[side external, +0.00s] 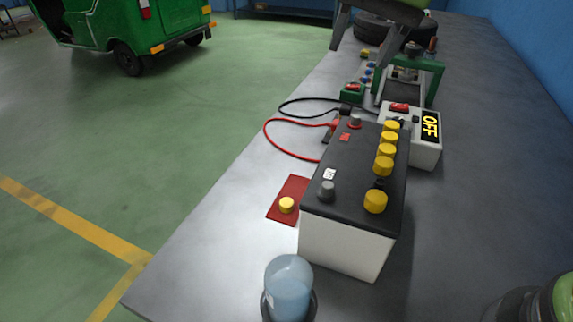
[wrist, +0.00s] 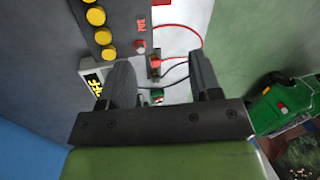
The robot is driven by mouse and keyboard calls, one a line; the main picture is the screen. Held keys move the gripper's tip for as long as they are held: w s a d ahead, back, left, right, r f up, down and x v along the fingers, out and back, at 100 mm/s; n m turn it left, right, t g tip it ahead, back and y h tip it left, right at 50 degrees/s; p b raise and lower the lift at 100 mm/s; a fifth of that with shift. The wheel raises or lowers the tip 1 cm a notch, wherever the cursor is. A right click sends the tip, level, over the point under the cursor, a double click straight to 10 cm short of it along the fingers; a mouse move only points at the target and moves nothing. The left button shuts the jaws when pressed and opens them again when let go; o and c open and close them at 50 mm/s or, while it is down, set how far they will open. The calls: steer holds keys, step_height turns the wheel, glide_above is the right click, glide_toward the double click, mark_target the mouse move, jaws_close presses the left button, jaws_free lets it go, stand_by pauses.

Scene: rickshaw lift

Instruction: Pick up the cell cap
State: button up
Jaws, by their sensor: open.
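The loose yellow cell cap (side external: 286,205) lies on a small red mat (side external: 293,187) left of the battery in the side view. The black-topped, white-sided battery (side external: 343,250) has a row of yellow caps (side external: 387,149), with a dark open gap before the nearest one. My gripper (side external: 362,50) is at the top of the side view, well beyond the battery and above the bench. In the wrist view my gripper (wrist: 161,75) is open, with nothing seen between its fingers. The red mat's edge (wrist: 180,9) shows at the top there; the loose cap is out of view.
A white charger (side external: 425,152) reading OFF stands behind the battery. Red and black cables (side external: 272,138) loop over the bench's left side. A clear bottle of bluish liquid (side external: 288,285) stands in front.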

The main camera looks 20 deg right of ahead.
steer(key=w+a+f+m+g, duration=0.15)
steer(key=w+a+f, duration=0.3)
steer(key=f, duration=0.55)
steer(key=g+h, duration=0.1)
glide_toward(287, 202)
steer(key=shift+m+g, duration=0.25)
steer(key=shift+m, duration=0.1)
steer(key=f, duration=0.6)
steer(key=a+f, duration=0.1)
steer(key=f, duration=0.2)
steer(key=shift+s, duration=0.25)
steer(key=c, duration=0.9)
